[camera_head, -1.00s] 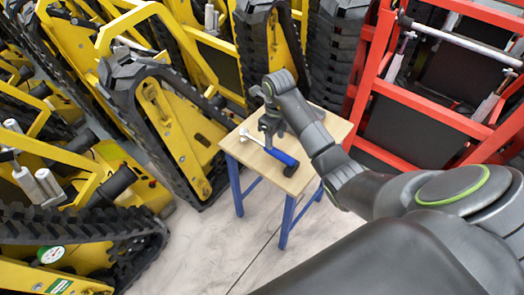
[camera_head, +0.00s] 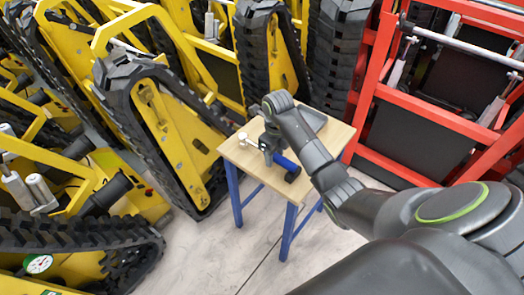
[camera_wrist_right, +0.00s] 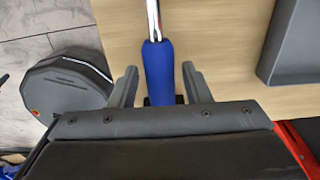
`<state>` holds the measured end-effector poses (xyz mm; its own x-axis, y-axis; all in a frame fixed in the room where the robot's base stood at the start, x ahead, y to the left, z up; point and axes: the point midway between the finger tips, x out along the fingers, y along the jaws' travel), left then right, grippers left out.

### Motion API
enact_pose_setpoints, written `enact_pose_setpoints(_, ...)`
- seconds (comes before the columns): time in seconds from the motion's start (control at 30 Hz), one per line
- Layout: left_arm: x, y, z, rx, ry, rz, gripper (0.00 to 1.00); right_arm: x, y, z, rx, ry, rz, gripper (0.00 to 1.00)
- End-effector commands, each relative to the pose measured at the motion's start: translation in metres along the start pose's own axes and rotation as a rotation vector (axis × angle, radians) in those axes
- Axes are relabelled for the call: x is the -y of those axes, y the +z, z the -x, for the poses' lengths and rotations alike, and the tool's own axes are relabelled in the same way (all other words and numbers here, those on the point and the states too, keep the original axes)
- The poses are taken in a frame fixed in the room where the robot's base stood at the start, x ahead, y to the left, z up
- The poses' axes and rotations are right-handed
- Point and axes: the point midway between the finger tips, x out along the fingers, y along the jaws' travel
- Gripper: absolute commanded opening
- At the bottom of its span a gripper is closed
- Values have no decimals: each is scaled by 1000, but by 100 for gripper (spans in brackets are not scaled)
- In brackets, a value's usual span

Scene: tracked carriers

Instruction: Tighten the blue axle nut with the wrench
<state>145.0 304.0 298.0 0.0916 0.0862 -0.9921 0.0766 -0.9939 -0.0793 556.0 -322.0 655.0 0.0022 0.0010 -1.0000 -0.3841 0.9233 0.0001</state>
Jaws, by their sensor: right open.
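The wrench lies on a small wooden-topped table; its blue handle (camera_head: 286,164) points to the near right and its silver head (camera_head: 243,137) to the far left. My right gripper (camera_head: 268,152) is over the wrench and hides part of its shaft. In the right wrist view the blue handle (camera_wrist_right: 159,72) lies between the two open fingers of my right gripper (camera_wrist_right: 159,84), with a gap on each side. I cannot make out a blue axle nut. My left gripper is not in view.
The table (camera_head: 240,158) has blue legs. A grey tray (camera_wrist_right: 297,45) sits on it beside the wrench. Yellow tracked carriers (camera_head: 165,125) crowd the left and back. A red frame (camera_head: 420,115) stands to the right. Pale floor (camera_head: 245,230) is clear in front.

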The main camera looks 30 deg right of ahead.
Motion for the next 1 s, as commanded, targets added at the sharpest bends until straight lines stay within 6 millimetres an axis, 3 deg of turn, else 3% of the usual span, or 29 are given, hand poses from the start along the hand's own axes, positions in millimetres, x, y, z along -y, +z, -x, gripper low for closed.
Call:
enact_pose_setpoints(0.03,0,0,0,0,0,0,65,0,0,0,0,0,0,41)
enact_pose_setpoints(0.37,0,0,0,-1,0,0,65,0,0,0,0,0,0,0)
enact_pose_setpoints(0.63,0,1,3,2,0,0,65,0,1,5,2,-1,0,0)
enact_pose_setpoints(1.0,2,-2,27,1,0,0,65,0,1,34,3,-2,0,0)
